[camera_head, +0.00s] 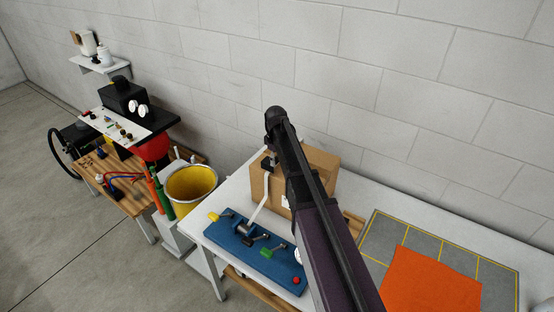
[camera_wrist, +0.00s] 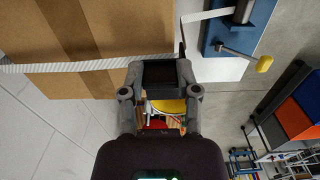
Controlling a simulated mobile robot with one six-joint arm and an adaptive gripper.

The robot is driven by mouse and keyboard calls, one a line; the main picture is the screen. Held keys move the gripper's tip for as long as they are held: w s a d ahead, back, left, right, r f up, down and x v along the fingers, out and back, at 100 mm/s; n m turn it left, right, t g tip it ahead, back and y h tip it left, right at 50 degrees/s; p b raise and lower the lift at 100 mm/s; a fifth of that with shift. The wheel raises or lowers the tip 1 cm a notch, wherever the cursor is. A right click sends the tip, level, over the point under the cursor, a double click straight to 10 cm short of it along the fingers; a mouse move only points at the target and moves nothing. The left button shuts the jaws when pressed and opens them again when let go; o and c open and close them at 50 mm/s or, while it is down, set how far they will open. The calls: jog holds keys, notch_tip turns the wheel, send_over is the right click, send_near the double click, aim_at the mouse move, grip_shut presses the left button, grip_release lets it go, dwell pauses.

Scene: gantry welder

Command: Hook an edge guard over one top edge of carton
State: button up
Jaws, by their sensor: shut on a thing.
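The brown carton (camera_head: 320,168) stands on the white table against the wall, partly hidden behind my arm. In the wrist view the carton (camera_wrist: 105,30) fills the upper left, with a darker band across it. My gripper (camera_wrist: 160,75) is shut on a small black block (camera_wrist: 160,73), which looks like the edge guard. The gripper is close by the carton's edge; I cannot tell whether the block touches it. A white strap (camera_head: 258,205) runs from the tensioner on the blue board up to the carton. In the wrist view, the strap (camera_wrist: 65,66) passes along the carton.
The blue board (camera_head: 255,252) with levers and a red button lies at the table's front left. A yellow bucket (camera_head: 192,182) stands left of the table. A grey mat (camera_head: 380,238) with an orange sheet (camera_head: 432,283) lies to the right. A welding bench (camera_head: 110,178) stands far left.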

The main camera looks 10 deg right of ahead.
aim_at(276, 174)
jog(key=shift+f+b, duration=2.4)
jog(key=shift+f, duration=0.3)
jog(key=shift+f, duration=0.1)
jog(key=o, duration=1)
